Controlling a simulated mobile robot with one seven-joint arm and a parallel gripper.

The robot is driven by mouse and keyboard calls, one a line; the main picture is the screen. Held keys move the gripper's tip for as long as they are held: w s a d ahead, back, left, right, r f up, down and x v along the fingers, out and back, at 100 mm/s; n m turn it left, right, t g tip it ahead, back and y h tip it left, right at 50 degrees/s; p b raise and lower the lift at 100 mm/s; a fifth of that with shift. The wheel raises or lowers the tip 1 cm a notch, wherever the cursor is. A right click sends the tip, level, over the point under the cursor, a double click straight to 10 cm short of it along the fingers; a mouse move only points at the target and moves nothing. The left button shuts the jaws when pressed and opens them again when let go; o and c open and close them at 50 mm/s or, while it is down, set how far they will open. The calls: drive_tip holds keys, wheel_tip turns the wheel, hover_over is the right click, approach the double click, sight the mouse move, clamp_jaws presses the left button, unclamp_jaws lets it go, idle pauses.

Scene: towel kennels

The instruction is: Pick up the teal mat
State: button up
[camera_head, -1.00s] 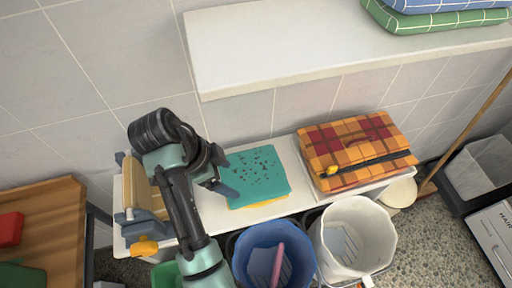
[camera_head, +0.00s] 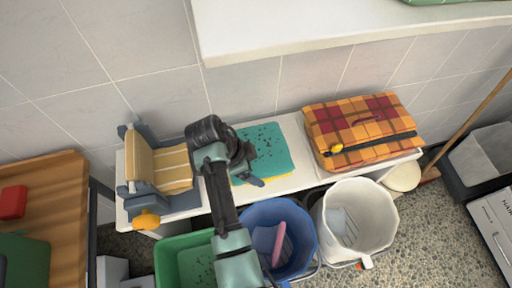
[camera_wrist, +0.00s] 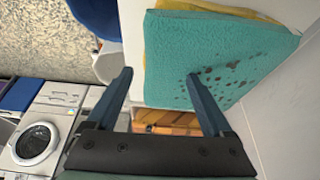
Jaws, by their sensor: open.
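My gripper (camera_head: 252,182) is at the mat's left front part in the head view, and my arm hides the mat's left side. In the wrist view the teal mat (camera_wrist: 222,52) fills the upper right, with the yellow cloth along its far edge. My gripper (camera_wrist: 160,88) is open there, with one finger overlapping the mat in the picture and the other beside it. Contact cannot be told.
Green (camera_head: 178,258), blue (camera_head: 300,225) and white (camera_head: 370,210) buckets stand in front. A white shelf (camera_head: 300,30) overhangs behind.

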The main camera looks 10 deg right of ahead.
drive_tip(key=shift+d+f, duration=0.2)
drive_tip(key=shift+f, duration=0.2)
drive_tip(key=shift+c, duration=0.2)
clamp_jaws()
